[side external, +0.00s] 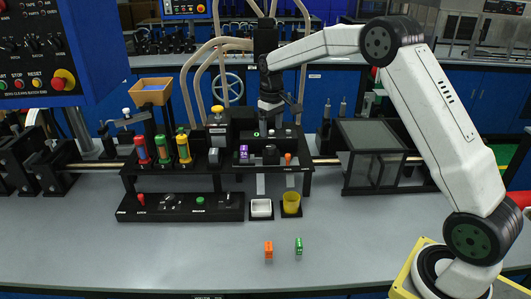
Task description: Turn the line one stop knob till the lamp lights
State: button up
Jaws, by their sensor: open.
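A low black panel (180,212) at the front left of the bench carries a red knob (140,199), dark knobs or switches, and a green button (200,200). Its lettering is too small to read, so I cannot tell which knob is the line one stop, nor pick out a lit lamp. My gripper (270,116) points down above the black fixture at the back centre, behind and to the right of the panel. It is open and appears empty; its fingertips are small and dark against the fixture.
A blue control box (45,60) with knobs and a red mushroom button fills the upper left. Red, green and yellow cylinders (163,148) stand behind the low panel.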

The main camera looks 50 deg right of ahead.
aim_at(271, 146)
jog(key=shift+f, duration=3.45)
grip_shut()
